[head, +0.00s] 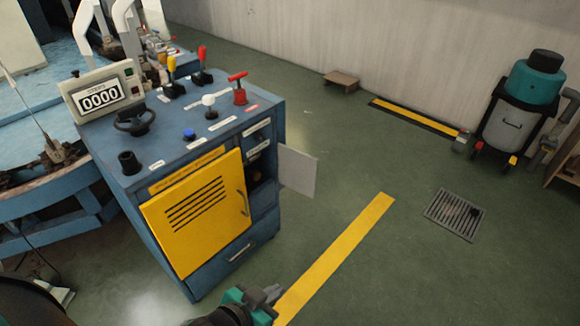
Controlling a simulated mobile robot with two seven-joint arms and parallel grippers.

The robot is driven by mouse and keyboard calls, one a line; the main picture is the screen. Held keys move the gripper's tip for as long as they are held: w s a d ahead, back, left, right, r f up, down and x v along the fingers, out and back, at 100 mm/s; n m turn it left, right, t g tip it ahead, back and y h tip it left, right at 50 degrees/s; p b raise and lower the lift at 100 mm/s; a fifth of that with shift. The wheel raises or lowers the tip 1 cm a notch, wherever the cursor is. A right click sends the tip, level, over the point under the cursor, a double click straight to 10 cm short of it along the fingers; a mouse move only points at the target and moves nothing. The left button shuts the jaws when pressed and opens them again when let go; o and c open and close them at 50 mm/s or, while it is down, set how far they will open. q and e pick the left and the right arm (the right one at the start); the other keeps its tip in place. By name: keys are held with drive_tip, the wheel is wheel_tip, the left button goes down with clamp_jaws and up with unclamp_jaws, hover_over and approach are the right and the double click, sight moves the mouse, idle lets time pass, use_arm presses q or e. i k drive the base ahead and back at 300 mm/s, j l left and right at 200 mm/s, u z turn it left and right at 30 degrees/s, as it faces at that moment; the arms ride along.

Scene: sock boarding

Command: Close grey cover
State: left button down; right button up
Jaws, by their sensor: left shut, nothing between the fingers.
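The grey cover (298,171) is a small flat panel on the right side of the blue control cabinet (222,255). It stands swung open, sticking out to the right from the cabinet's edge. Beside it is a dark opening (257,172) in the cabinet with small parts inside that I cannot make out. My left gripper (273,293) is low in the view, in front of the cabinet's lower right corner. It is shut and empty, below and apart from the cover. My right gripper is not in view.
The cabinet's front has a yellow door (196,215) with slots and a handle. Levers, knobs and a counter display (99,97) sit on top. A yellow floor stripe (340,249) and a floor grate (455,215) lie to the right. A teal vacuum (522,100) stands farther right. The floor beside the cover is clear.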

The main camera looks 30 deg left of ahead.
sight(298, 170)
drive_tip(key=i+u, duration=0.1)
drive_tip(key=u, duration=1.25)
drive_tip(key=i+l+u, duration=0.1)
drive_tip(key=u, duration=0.25)
drive_tip(key=l+u, duration=0.3)
drive_tip(key=i+l+u, duration=0.1)
drive_tip(key=u, duration=0.25)
drive_tip(key=l+u, duration=0.3)
drive_tip(key=l, duration=0.15)
drive_tip(key=l+u, duration=0.3)
drive_tip(key=l, duration=0.2)
drive_tip(key=l+u, duration=0.2)
drive_tip(key=l, duration=0.25)
drive_tip(key=k+l+u, duration=0.2)
drive_tip(key=l, duration=0.2)
drive_tip(key=k+l, duration=0.1)
drive_tip(key=l, duration=0.8)
drive_tip(key=k+l, duration=0.15)
drive_tip(key=l, duration=0.3)
drive_tip(key=k+l+u, duration=0.1)
drive_tip(key=l, duration=0.8)
drive_tip(key=j+u, duration=0.15)
drive_tip(key=j, duration=0.25)
drive_tip(key=i, duration=0.1)
